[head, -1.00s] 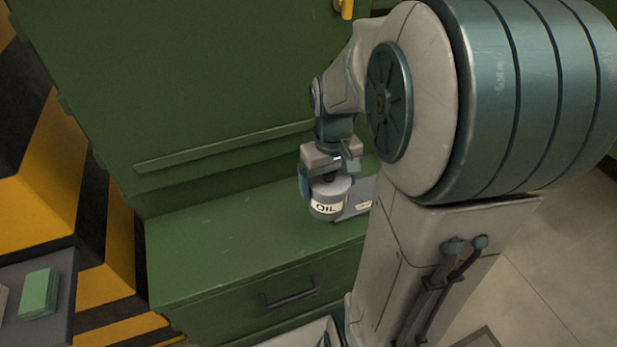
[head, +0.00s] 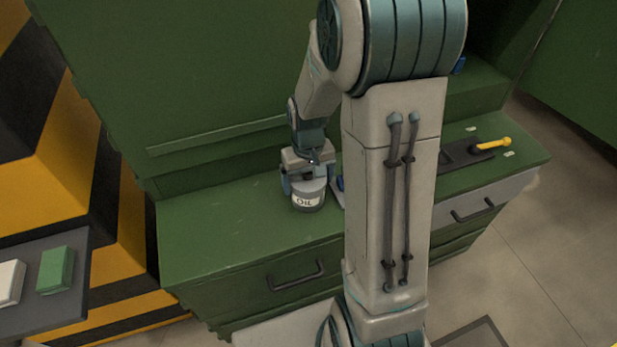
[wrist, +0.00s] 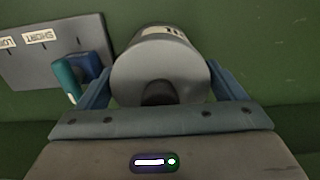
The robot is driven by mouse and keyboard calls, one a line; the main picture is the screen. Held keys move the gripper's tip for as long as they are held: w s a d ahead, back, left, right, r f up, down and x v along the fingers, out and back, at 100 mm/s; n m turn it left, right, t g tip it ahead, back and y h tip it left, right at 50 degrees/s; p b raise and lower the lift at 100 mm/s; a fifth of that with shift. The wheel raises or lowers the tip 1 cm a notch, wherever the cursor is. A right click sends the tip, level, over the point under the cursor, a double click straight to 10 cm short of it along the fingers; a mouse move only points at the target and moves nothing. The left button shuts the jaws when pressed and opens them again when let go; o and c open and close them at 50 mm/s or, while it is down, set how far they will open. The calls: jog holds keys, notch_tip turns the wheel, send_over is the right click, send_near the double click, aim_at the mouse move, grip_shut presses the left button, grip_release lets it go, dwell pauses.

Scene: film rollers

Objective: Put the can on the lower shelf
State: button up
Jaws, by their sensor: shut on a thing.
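The can (head: 308,198) is a grey cylinder with a white label reading "OIL". My gripper (head: 304,186) is shut on it from above, with a finger on each side. In the wrist view the can (wrist: 162,72) fills the space between the blue fingers of my gripper (wrist: 163,85). The can is upright at the green cabinet's low top surface (head: 215,225); I cannot tell whether its base touches that surface. The task's lower shelf is not clearly identifiable by any label.
A grey labelled board (wrist: 35,62) with blue and teal items lies beside the can. A yellow-handled tool (head: 492,145) rests on a dark tray at the right. A dark side table (head: 30,318) holds a green block (head: 55,270) and a white block (head: 9,283). Drawer handles protrude in front.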

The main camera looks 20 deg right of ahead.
jog(key=shift+f, duration=0.2)
jog(key=o, duration=1.1)
jog(key=shift+r, duration=0.15)
